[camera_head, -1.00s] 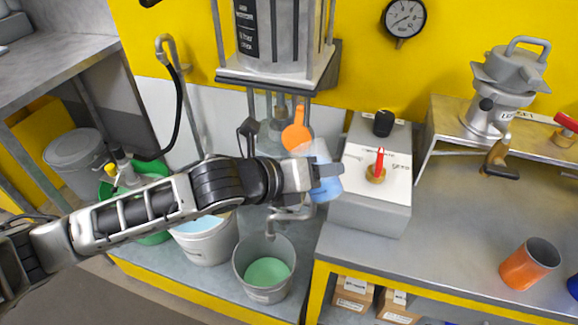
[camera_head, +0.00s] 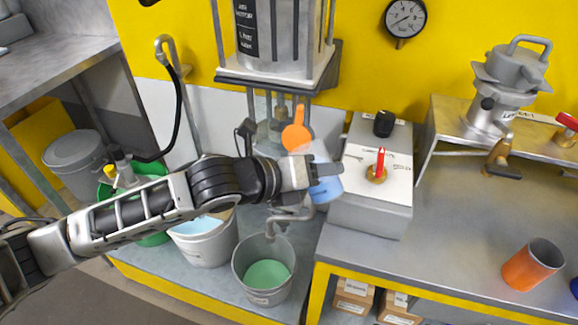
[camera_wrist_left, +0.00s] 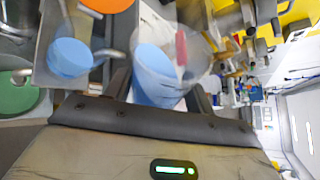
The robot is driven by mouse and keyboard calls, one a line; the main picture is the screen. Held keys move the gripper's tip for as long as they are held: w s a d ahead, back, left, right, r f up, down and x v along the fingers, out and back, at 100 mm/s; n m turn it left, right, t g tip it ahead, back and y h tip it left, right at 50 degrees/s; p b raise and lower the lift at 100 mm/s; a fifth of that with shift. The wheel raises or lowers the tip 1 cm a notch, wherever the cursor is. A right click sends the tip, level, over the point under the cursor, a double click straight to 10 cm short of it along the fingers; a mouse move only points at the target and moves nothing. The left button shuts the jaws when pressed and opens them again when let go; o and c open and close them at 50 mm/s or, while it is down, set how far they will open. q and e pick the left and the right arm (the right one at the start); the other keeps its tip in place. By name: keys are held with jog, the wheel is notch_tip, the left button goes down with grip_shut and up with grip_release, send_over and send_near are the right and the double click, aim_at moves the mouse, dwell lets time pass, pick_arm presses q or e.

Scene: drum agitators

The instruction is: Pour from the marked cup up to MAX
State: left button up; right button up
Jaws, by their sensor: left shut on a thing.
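My left gripper (camera_head: 322,178) is shut on a clear cup with blue liquid (camera_head: 330,188), beside the grey control box. The wrist view shows the same cup (camera_wrist_left: 158,82) between the fingers, with blue liquid in its lower part. The cup looks tilted in both views. Any marks on it, including a MAX line, are too small to read. An orange paddle-shaped part (camera_head: 296,138) is just behind and above the gripper. My right gripper is not in view.
A bucket with green liquid (camera_head: 262,290) and a bucket with pale blue liquid (camera_head: 206,250) stand below. The grey box (camera_head: 370,215) with a red lever is close on the right. An orange cup (camera_head: 531,266) stands on the right bench, which has clear space around it.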

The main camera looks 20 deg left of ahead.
pick_arm(q)
jog(key=shift+f+b, duration=0.1)
jog(key=shift+b, duration=0.2)
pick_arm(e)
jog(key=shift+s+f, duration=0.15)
pick_arm(q)
jog(key=shift+f+n+h+b, duration=0.1)
jog(key=shift+n+h+b, duration=0.3)
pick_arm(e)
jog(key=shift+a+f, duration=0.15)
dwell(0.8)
pick_arm(q)
jog(key=shift+f+n+g+h+b, duration=0.4)
jog(key=shift+f+n+h+b, duration=0.25)
jog(key=shift+n+b, duration=0.7)
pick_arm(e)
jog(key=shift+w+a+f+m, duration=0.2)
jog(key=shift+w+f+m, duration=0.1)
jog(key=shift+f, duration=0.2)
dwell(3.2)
pick_arm(q)
jog(key=shift+r+b, duration=0.15)
jog(key=shift+b, duration=0.15)
dwell(0.3)
jog(key=shift+m, duration=0.25)
